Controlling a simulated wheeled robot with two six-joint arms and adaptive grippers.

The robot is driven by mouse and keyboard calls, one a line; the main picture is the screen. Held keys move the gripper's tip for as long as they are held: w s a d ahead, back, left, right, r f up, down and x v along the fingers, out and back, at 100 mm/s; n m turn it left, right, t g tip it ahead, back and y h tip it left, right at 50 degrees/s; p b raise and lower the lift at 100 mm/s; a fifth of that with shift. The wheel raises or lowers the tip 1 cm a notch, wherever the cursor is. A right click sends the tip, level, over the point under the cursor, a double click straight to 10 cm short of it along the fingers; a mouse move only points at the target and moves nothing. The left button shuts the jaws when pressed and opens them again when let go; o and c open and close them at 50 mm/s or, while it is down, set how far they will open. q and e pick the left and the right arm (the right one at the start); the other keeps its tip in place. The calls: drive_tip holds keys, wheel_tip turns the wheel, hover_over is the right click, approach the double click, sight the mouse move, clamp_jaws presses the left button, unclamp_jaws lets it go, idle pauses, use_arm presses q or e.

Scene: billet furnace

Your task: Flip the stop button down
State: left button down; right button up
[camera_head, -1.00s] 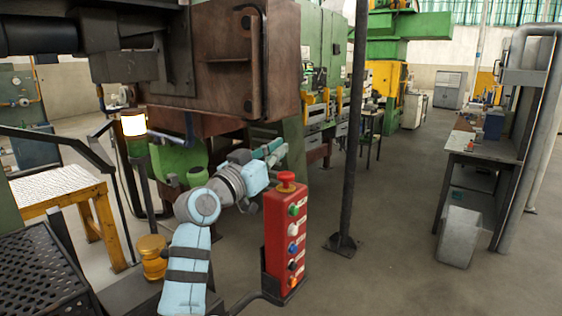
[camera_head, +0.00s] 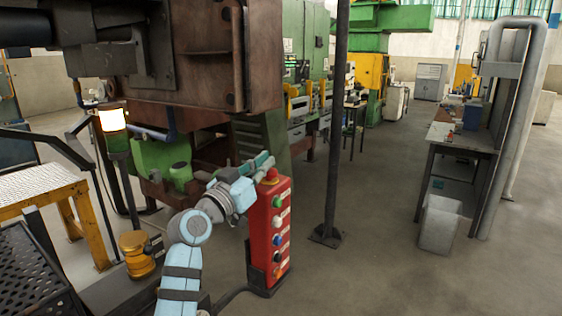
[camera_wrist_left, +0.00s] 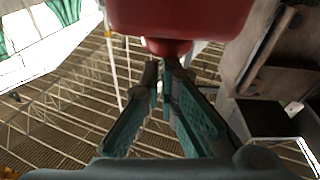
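The stop button (camera_head: 271,176) is a red mushroom knob on top of a tall red control box (camera_head: 282,240) in the head view. The box has a column of coloured buttons on its front. My left gripper (camera_head: 265,160) is at the top of the box, close beside and above the knob. In the left wrist view, which looks upside down, the red knob (camera_wrist_left: 168,47) hangs from the box just beyond the fingertips (camera_wrist_left: 161,72). The fingers are close together with a narrow gap and hold nothing. I cannot tell whether they touch the knob. My right gripper is not in view.
A dark pole (camera_head: 332,140) stands just right of the box. A rusty machine block (camera_head: 232,60) hangs above and behind my left arm. A lit beacon (camera_head: 112,130) and a yellow-framed table (camera_head: 70,200) are at left. Open floor lies to the right, before a workbench (camera_head: 460,138).

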use_arm(q)
drive_tip(key=shift+s+f, duration=0.1)
drive_tip(key=shift+f, duration=0.45)
drive_tip(key=shift+r, duration=0.2)
drive_tip(key=r+p, duration=0.2)
drive_tip(key=r, duration=0.1)
drive_tip(key=r+p, duration=0.1)
drive_tip(key=shift+w+a+r+p, duration=0.1)
drive_tip(key=shift+w+r+p, duration=0.2)
drive_tip(key=shift+r+p, duration=0.1)
drive_tip(key=p+v, duration=0.1)
drive_tip(key=v, duration=0.9)
